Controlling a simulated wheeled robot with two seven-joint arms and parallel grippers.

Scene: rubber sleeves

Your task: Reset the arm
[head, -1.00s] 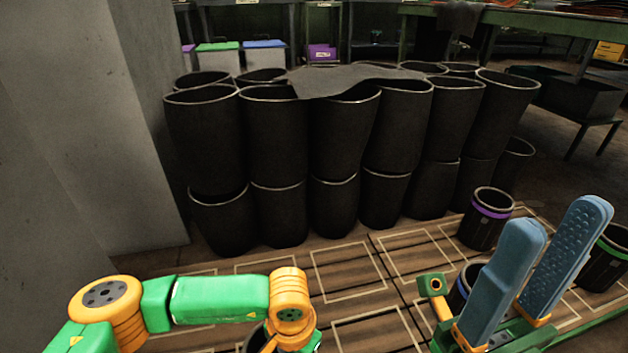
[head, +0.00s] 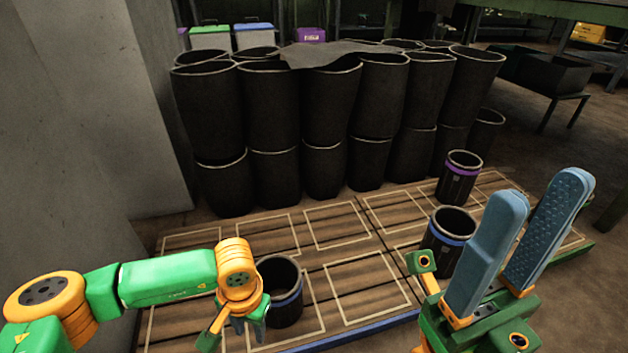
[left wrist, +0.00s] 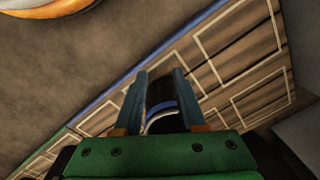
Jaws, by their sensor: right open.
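My left gripper (head: 248,328) is low at the front edge of the pallet, just left of and partly in front of a black sleeve with a blue band (head: 284,295). In the left wrist view its two blue fingers (left wrist: 159,78) are apart, and a dark sleeve with a blue band (left wrist: 161,98) shows in the gap between them. Whether the fingers touch it is unclear. My right gripper (head: 541,188) is raised at the right, its two blue fingers pointing up and apart, with nothing between them.
The wooden pallet (head: 365,280) has pale rectangles marked on it and free room in the middle. Another blue-banded sleeve (head: 450,222) and a purple-banded sleeve (head: 462,162) stand at its right. Stacked black sleeves (head: 330,110) stand behind. A grey wall (head: 95,110) is at left.

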